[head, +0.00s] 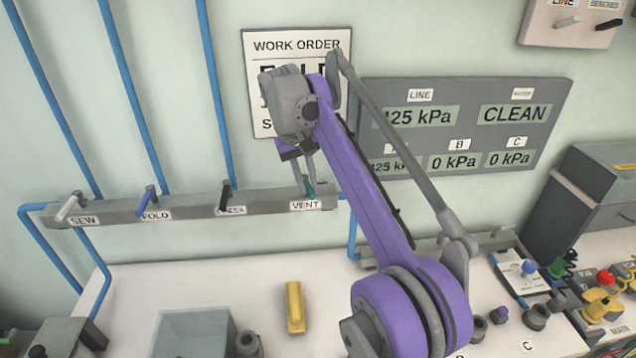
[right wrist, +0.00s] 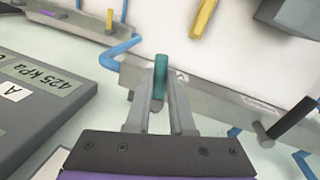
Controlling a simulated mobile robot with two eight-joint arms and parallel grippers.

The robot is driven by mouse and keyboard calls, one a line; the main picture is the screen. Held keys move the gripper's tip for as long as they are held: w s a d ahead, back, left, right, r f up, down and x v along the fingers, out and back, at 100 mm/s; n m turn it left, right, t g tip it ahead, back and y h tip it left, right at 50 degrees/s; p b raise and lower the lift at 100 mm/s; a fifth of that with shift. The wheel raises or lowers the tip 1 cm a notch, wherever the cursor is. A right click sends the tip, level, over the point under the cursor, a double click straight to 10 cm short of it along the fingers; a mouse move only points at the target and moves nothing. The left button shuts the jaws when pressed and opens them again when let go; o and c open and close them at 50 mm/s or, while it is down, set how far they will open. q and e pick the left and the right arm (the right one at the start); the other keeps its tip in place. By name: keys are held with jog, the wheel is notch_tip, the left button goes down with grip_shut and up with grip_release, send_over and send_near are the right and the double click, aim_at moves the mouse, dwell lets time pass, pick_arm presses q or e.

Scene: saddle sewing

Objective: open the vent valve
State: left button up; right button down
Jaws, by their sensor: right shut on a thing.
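The teal vent valve handle (head: 309,187) sits on the grey manifold bar (head: 180,208) above the label VENT (head: 305,205). In the head view it is mostly hidden by my right gripper (head: 306,182). In the right wrist view the teal handle (right wrist: 161,66) stands between the two fingers of my right gripper (right wrist: 160,98), which is shut on it. Its end sticks out past the fingertips. Whether the valve is open or closed cannot be told. My left gripper is not in view.
The SEW (head: 67,208), FOLD (head: 146,202) and dark (head: 226,195) levers stand left along the bar. The wall display (head: 545,135) reads 425 kPa for LINE and CLEAN. A yellow object (head: 295,308) lies on the white table (head: 255,280).

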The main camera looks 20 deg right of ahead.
jog(key=shift+w+a+m, duration=0.15)
jog(key=shift+a+m, duration=0.25)
jog(key=shift+m, duration=0.7)
jog(key=shift+r, duration=0.1)
jog(key=c, duration=0.8)
grip_release()
